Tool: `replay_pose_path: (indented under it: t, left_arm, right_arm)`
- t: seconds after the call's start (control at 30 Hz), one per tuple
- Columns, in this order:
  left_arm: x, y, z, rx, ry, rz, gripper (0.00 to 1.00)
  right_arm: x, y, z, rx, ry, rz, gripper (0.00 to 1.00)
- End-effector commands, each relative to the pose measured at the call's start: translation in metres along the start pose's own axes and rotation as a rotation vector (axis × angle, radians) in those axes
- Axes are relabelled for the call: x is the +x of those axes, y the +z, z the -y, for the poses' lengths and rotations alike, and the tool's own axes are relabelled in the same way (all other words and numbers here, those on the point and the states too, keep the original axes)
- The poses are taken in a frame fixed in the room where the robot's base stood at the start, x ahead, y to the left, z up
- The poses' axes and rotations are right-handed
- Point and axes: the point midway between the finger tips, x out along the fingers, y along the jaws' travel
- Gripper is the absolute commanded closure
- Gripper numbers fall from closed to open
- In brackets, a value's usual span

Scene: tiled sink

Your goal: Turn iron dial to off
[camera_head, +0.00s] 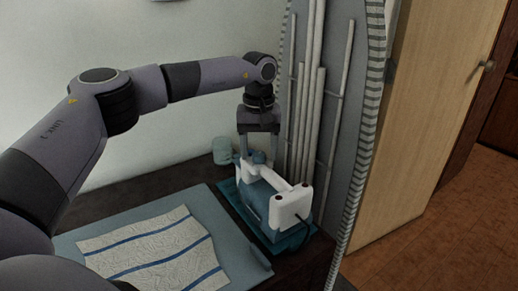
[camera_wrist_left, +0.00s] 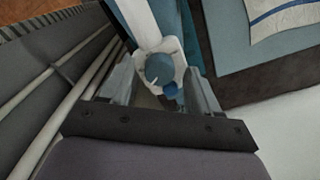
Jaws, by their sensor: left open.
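The iron (camera_head: 270,200), white with a blue-grey body, rests on a teal pad (camera_head: 229,188) at the right end of the dark counter. Its round blue dial (camera_head: 259,157) is on the top near the far end; a white pointer mark shows on the dial in the left wrist view (camera_wrist_left: 160,69). My left gripper (camera_head: 259,156) points straight down over the dial. In the left wrist view its open fingers (camera_wrist_left: 160,85) stand on either side of the dial, with gaps visible. My right gripper is not in view.
An upright ironing board (camera_head: 365,140) leans close on the right. A wooden door (camera_head: 430,100) is beyond.

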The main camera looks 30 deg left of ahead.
Motion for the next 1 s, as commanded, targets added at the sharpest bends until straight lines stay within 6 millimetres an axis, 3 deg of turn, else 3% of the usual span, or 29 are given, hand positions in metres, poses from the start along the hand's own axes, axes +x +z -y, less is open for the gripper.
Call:
replay_pose_path:
  t: [0.1, 0.27, 0.3, 0.67, 1.0]
  left_arm:
    - [0.0, 0.0, 0.0, 0.0, 0.0, 0.0, 0.38]
    - [0.0, 0.0, 0.0, 0.0, 0.0, 0.0, 0.9]
    - [0.0, 0.0, 0.0, 0.0, 0.0, 0.0, 0.95]
    - [-0.002, 0.0, 0.0, -0.051, -0.002, 0.001, 0.94]
    - [-0.004, 0.0, 0.0, -0.289, -0.002, 0.001, 0.94]
  right_arm:
    - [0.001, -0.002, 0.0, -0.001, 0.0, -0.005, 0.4]
    - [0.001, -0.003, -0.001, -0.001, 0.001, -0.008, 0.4]
    - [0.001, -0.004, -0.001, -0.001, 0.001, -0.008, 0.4]
    - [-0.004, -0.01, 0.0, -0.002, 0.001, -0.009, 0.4]
    - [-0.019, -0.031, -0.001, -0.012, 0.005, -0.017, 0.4]
